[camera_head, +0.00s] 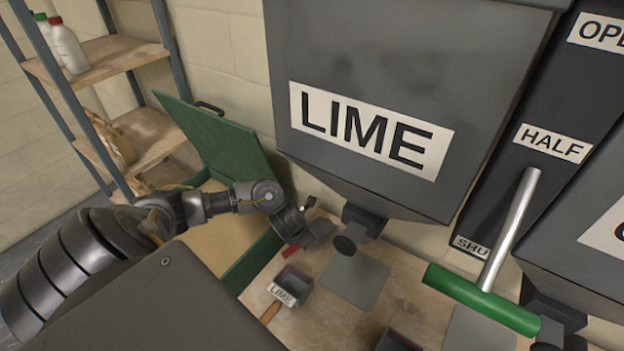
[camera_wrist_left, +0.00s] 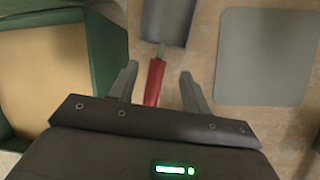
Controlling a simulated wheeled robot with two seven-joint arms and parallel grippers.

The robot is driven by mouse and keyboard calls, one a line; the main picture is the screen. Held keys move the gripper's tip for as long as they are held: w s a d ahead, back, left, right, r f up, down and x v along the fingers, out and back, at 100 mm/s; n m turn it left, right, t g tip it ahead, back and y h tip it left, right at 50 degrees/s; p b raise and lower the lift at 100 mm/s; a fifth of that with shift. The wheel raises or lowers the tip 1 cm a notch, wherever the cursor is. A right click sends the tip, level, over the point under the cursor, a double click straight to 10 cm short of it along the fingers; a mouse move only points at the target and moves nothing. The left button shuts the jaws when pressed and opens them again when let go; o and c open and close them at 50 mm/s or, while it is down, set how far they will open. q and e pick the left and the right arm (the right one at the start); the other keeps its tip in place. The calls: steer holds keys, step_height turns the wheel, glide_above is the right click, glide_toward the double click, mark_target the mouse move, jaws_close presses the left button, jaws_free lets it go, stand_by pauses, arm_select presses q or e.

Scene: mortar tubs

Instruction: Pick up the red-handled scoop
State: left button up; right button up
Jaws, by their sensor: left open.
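The red-handled scoop lies on the wooden bench. In the left wrist view its red handle (camera_wrist_left: 154,84) points toward my gripper, and its grey pan (camera_wrist_left: 167,20) is cut off at the top edge. My left gripper (camera_wrist_left: 158,70) is open, one finger on each side of the handle, with a gap on both sides. Whether the fingers are level with the handle or above it, I cannot tell. In the head view a bit of the red handle (camera_head: 291,249) shows below my left wrist, which hides much of the gripper. My right gripper is not in view.
A small LIME-labelled container (camera_head: 291,286) with a wooden handle stands close by. A grey square plate (camera_head: 355,277) lies right of the scoop. A green box (camera_wrist_left: 108,45) with its lid up is at left. The LIME hopper (camera_head: 370,130) and green-handled lever (camera_head: 482,300) overhang the bench.

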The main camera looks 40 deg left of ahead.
arm_select(q)
steer(key=x, duration=0.5)
steer(key=shift+s+a, duration=0.15)
steer(key=shift+r, duration=0.1)
jaws_close()
